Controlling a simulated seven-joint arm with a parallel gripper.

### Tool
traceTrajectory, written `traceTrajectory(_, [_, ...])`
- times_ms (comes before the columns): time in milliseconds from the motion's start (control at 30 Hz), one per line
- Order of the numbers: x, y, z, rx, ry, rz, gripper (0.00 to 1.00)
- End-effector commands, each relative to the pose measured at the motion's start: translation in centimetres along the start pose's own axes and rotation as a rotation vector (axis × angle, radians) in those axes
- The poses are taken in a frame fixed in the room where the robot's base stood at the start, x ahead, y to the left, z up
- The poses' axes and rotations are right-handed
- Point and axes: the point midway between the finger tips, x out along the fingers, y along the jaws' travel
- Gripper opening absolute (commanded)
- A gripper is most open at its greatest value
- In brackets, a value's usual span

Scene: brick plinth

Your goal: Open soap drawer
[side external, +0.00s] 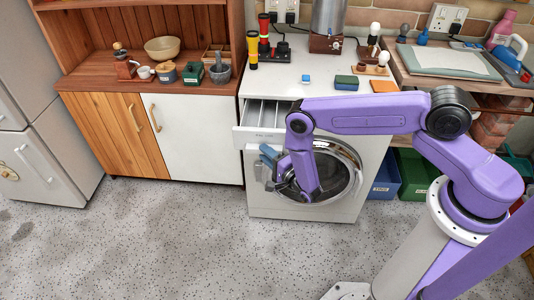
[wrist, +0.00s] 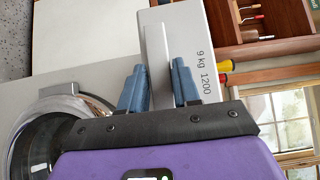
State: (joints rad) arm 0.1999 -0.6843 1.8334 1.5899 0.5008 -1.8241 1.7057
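The soap drawer (side external: 258,137) of the white washing machine (side external: 285,206) is pulled out at the upper left of the machine, with its inner compartments showing from above. In the wrist view, its pale front (wrist: 208,45) bears the text "9 kg 1200". My gripper (side external: 265,163) is just below and in front of the drawer in the side view. I cannot tell whether either finger touches the drawer.
The round machine door (side external: 335,172) is closed, partly behind my arm. The worktop (side external: 290,78) above holds torches, a small blue block and a green sponge-like block. A white cupboard (side external: 195,138) stands at left. Blue and green crates (side external: 386,178) stand at right. The floor in front is clear.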

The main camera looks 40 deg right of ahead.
Motion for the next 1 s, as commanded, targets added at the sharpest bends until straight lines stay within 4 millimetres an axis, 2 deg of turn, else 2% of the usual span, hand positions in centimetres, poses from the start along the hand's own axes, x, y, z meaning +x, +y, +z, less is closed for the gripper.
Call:
traceTrajectory(33, [-0.3,0.5,-0.1,-0.003,-0.001,0.020,0.46])
traceTrajectory(333, [-0.2,0.3,-0.1,-0.002,0.000,0.010,0.47])
traceTrajectory(467, [-0.9,0.3,-0.1,-0.003,0.000,0.010,0.47])
traceTrajectory(567, [-2.3,0.3,0.0,-0.004,-0.002,0.012,0.47])
traceTrajectory(900, [-9.3,0.2,0.0,-0.008,-0.008,0.013,0.47])
traceTrajectory(1000, [-10.8,0.2,0.1,-0.005,-0.006,0.016,0.47])
